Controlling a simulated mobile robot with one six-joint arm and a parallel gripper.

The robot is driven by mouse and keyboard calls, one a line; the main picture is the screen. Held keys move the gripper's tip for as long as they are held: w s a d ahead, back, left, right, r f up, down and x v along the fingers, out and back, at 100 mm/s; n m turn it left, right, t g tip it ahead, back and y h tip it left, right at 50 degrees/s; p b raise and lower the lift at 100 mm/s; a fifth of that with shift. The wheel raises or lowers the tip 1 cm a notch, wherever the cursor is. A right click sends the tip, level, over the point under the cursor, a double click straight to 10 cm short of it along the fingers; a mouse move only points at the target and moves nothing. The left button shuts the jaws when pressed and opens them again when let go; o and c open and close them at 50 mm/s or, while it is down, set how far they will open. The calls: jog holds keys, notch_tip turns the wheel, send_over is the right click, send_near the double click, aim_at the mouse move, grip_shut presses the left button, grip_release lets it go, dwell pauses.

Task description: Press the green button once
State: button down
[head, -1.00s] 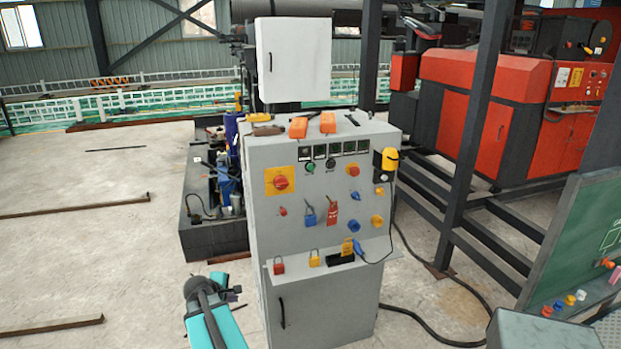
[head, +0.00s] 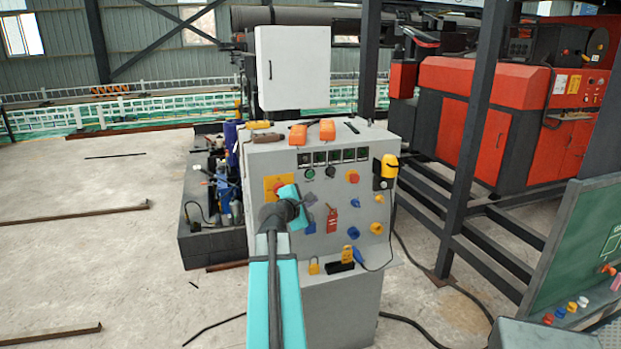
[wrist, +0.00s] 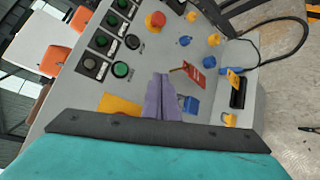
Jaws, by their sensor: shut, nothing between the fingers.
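My gripper (head: 309,199) is in front of the panel, a little below the green button in the head view. Its grey-purple fingers (wrist: 161,80) are together and empty. They look apart from the button; whether they touch the panel I cannot tell. My wrist covers part of the yellow plate with the red rotary switch (head: 270,183).
Close by are a dark round knob (head: 331,172), a red button on yellow (head: 352,176), a red tag (head: 332,220) and a blue padlock (wrist: 192,104). Orange items (head: 298,134) lie on the cabinet top. A dark steel post (head: 466,150) stands to the right.

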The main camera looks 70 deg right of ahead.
aim_at(314, 176)
jog(key=shift+g+h, duration=0.3)
jog(key=s+r, duration=0.1)
jog(key=s+d+r, duration=0.1)
jog(key=r, duration=0.1)
jog(key=shift+s+d+r, duration=0.15)
jog(key=shift+s+r, duration=0.05)
jog(key=shift+s, duration=0.15)
jog(key=shift+w+d, duration=0.1)
jog(key=shift+w+d+b, duration=0.45)
jog(key=shift+w+d, duration=0.9)
jog(key=shift+d, duration=0.3)
jog(key=shift+w+d+b, duration=0.4)
jog(key=shift+w+d, duration=0.95)
jog(key=shift+d, duration=0.3)
jog(key=shift+w+d, duration=0.85)
jog(key=shift+d, duration=0.1)
dwell(1.6)
jog(key=shift+a, duration=0.1)
dwell(0.3)
jog(key=shift+s+a, duration=0.75)
jog(key=shift+a, duration=0.1)
